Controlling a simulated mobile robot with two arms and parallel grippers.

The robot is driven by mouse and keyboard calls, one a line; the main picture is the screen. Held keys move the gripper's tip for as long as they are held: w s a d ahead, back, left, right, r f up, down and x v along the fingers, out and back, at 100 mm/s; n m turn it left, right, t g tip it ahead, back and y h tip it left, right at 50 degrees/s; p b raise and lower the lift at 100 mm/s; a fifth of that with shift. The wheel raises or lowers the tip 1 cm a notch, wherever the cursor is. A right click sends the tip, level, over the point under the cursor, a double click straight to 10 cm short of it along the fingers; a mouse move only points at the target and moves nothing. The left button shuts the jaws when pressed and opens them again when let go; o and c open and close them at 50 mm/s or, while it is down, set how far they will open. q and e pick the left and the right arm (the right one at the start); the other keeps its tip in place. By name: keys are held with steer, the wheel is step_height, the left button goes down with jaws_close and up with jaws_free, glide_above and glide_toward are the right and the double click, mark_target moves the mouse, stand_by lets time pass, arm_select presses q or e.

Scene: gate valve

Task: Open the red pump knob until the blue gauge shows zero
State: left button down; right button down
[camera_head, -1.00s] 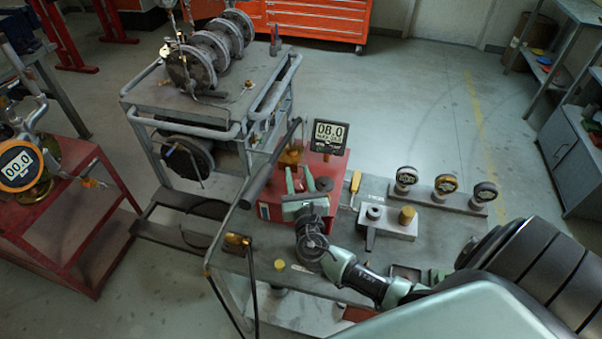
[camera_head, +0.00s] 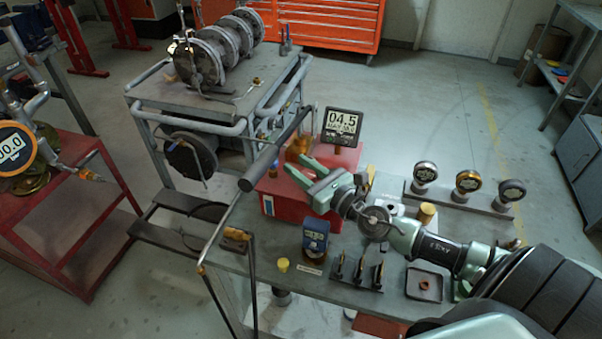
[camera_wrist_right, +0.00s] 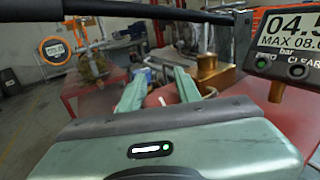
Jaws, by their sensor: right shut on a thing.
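The red pump (camera_head: 290,205) stands on the grey workbench. My right gripper (camera_head: 300,168) reaches over its top from the right, fingers pointing up and left. In the right wrist view, the right gripper (camera_wrist_right: 160,80) is shut on a red knob (camera_wrist_right: 160,98), which shows partly between the fingers. In the head view the knob is hidden by the gripper. A small blue gauge (camera_head: 316,236) stands on the bench in front of the pump; its reading is too small to make out. A dark display (camera_head: 342,125) behind the pump reads 04.5. My left gripper is out of view.
A long black-gripped lever (camera_head: 262,168) crosses over the pump's left side. Three round gauges (camera_head: 467,182) stand on a rail at the right. A rack of black pieces (camera_head: 361,272) and a small tray (camera_head: 424,284) lie under my right arm.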

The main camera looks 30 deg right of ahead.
mark_target(314, 178)
stand_by(0.4)
steer(key=c, duration=1)
jaws_free()
steer(key=s+b, duration=0.1)
steer(key=s, duration=0.2)
steer(key=s+d+b, duration=0.1)
steer(key=s, duration=0.1)
steer(key=shift+s+d+f, duration=0.1)
steer(key=shift+s+f, duration=0.1)
steer(key=shift+s, duration=0.2)
steer(key=shift+s+d+r+b, duration=0.1)
steer(key=shift+s+d+b, duration=0.05)
steer(key=shift+s+b, duration=0.4)
steer(key=shift+s+r, duration=0.1)
steer(key=shift+s, duration=0.25)
